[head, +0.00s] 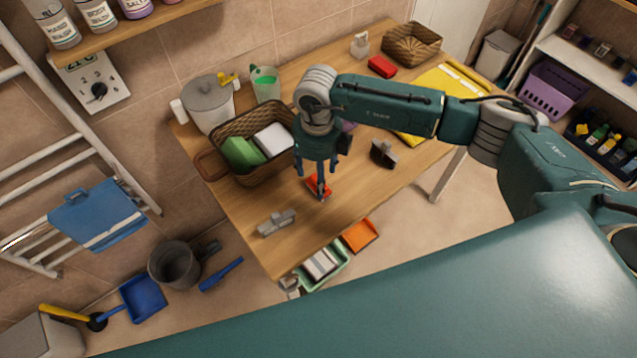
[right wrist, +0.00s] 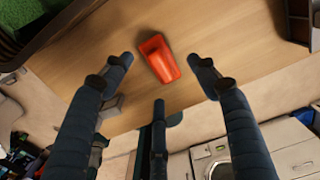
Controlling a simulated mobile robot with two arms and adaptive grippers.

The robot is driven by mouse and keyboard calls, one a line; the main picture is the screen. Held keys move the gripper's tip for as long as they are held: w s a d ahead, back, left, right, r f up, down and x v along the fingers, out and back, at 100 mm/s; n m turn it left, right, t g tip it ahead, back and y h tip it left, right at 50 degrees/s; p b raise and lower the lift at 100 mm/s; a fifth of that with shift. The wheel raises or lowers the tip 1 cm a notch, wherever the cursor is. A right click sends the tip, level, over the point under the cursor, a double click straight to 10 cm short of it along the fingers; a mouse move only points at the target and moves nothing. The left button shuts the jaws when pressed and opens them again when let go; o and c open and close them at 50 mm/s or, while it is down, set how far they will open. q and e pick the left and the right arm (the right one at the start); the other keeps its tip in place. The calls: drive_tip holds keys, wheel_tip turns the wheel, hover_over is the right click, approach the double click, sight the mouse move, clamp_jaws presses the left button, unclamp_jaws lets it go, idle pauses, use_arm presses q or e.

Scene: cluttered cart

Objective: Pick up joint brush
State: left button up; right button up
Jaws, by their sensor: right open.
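A small red-orange object (head: 313,183), which looks like the joint brush, lies on the wooden table (head: 245,205) near its front edge. It also shows in the right wrist view (right wrist: 158,58), lying tilted on the tabletop. My right gripper (head: 318,178) points down over it, and its fingers partly hide it in the head view. In the right wrist view the right gripper (right wrist: 160,75) is open, with the red object between and beyond the spread fingertips. I cannot tell the exact height gap. My left gripper is not in view.
A grey brush-like item (head: 277,222) lies to the left and a dark one (head: 384,153) to the right. A wicker basket (head: 222,130) with green and white items stands behind left. A red block (head: 381,66) and yellow cloth (head: 440,88) lie further back. Bare tabletop surrounds the red object.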

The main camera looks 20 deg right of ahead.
wheel_tip(320, 180, down, 4)
drive_tip(key=shift+s+a+r+p, duration=0.1)
drive_tip(key=shift+s+a+p, duration=0.05)
drive_tip(key=shift+p, duration=0.6)
drive_tip(key=shift+f, duration=0.5)
drive_tip(key=c, duration=1.3)
drive_tip(key=shift+o, duration=0.2)
drive_tip(key=shift+r, duration=0.15)
wheel_tip(320, 180, up, 20)
drive_tip(key=b, duration=0.4)
